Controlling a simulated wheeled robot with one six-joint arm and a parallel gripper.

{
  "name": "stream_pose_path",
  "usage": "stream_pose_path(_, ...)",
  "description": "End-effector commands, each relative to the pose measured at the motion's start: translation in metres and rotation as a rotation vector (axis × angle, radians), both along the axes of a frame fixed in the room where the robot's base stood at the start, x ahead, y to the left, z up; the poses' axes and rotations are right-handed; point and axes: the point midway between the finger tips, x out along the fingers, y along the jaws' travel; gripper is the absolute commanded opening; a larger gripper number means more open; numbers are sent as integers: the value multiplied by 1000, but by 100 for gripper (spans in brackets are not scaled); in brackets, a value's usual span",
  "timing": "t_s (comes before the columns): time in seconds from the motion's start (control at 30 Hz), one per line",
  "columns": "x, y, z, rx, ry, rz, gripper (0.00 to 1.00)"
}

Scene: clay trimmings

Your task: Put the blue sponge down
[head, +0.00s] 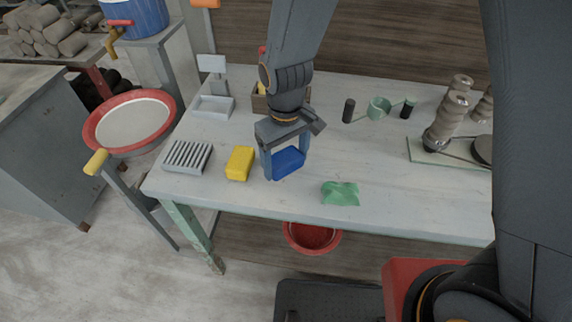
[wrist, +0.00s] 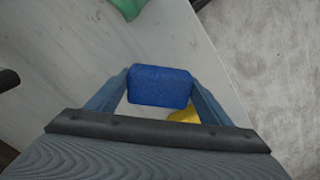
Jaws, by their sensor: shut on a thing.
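The blue sponge (head: 289,161) is between the two fingers of my gripper (head: 284,166), over the front left part of the table. It also shows in the wrist view (wrist: 160,86), with a finger of my gripper (wrist: 160,92) against each side. My gripper is shut on it. I cannot tell whether the sponge's underside touches the tabletop or hangs a little above it. The table (head: 262,206) is pale and worn.
A yellow sponge (head: 240,163) lies just left of the blue one, beside a grey ridged rack (head: 187,157). A crumpled green cloth (head: 341,193) lies to the right near the front edge. A green-and-black tool (head: 379,108) and stacked grey cylinders (head: 447,114) stand farther back. Bare tabletop lies between.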

Motion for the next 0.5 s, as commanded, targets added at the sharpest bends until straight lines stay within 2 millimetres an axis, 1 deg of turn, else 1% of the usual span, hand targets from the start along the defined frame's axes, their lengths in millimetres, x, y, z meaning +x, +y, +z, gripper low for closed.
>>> stream_pose_path(0.1, -1, -1, -15, -2, 4, -1, 56)
stream_pose_path(0.2, 0, -1, -24, -1, 2, -3, 56)
stream_pose_path(0.3, 0, -1, -27, -1, 2, -3, 56)
stream_pose_path(0.5, 0, -1, -27, -1, 1, -2, 56)
